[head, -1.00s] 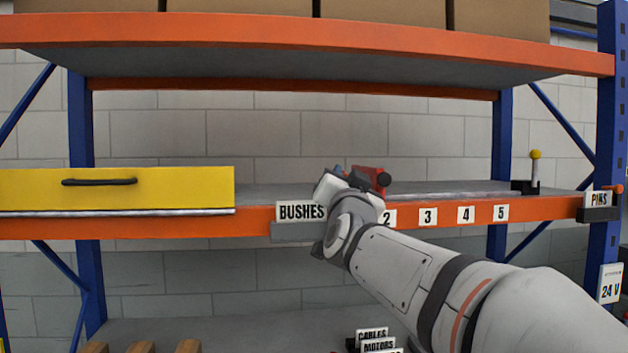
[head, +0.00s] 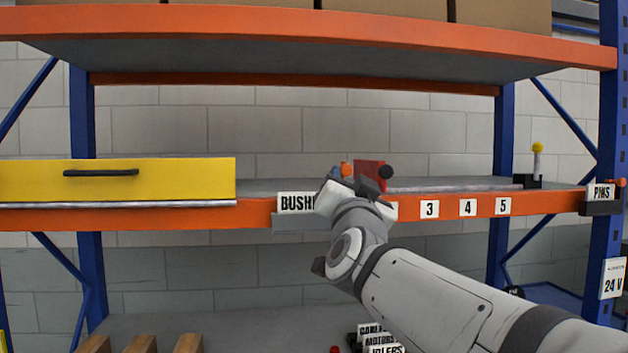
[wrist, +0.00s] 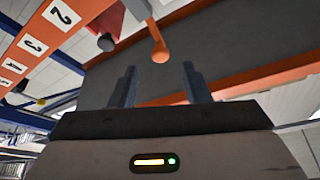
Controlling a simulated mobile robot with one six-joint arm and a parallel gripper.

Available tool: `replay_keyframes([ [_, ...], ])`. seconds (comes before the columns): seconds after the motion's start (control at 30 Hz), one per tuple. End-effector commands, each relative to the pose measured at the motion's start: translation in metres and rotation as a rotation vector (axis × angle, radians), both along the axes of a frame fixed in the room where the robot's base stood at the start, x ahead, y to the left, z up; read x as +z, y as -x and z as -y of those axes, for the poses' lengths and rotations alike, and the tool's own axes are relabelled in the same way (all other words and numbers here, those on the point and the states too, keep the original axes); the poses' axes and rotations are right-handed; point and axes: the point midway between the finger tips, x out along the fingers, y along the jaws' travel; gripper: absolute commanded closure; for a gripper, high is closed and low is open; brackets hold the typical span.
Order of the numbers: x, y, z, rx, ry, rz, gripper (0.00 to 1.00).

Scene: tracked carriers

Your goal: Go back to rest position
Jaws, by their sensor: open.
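My gripper (wrist: 159,67) is open, its two dark fingers apart with nothing between them in the wrist view. An orange round-ended rod (wrist: 159,48) lies just beyond the fingertips there, apart from them. In the head view my gripper (head: 350,188) is at the front edge of the middle shelf, by the BUSHES label (head: 297,203); its fingers are hard to make out. Behind it stands a red block (head: 370,174) with a black knob (head: 386,172), and an orange knob (head: 346,169) shows to its left.
A yellow drawer front (head: 120,183) is at left on the shelf beam. Number labels (head: 467,208) run along the beam at right. A yellow-knobbed lever (head: 538,160) and a PINS holder (head: 601,207) are further right. Labelled bins (head: 380,342) are low in front.

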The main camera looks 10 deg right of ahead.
Motion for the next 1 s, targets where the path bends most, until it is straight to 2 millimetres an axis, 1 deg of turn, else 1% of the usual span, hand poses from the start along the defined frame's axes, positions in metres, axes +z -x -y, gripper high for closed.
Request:
replay_keyframes([
  [0.03, -0.002, 0.006, -0.001, 0.001, 0.000, 0.000, 0.57],
  [0.1, -0.004, 0.010, -0.002, 0.000, 0.000, 0.000, 0.57],
  [0.2, -0.005, 0.013, -0.002, 0.000, 0.000, -0.001, 0.57],
  [0.47, -0.006, 0.013, -0.002, 0.001, 0.001, -0.002, 0.57],
  [0.57, -0.015, 0.011, -0.005, 0.017, 0.014, -0.034, 0.57],
  [0.67, -0.047, 0.008, -0.015, 0.070, 0.057, -0.141, 0.57],
  [0.77, -0.105, 0.008, -0.029, 0.156, 0.122, -0.337, 0.57],
  [0.8, -0.135, 0.012, -0.033, 0.191, 0.150, -0.433, 0.57],
  [0.87, -0.180, 0.023, -0.038, 0.241, 0.189, -0.584, 0.57],
  [0.9, -0.209, 0.033, -0.040, 0.270, 0.212, -0.685, 0.57],
  [0.97, -0.252, 0.051, -0.039, 0.306, 0.243, -0.837, 0.57],
  [1.0, -0.279, 0.066, -0.038, 0.327, 0.260, -0.938, 0.57],
])
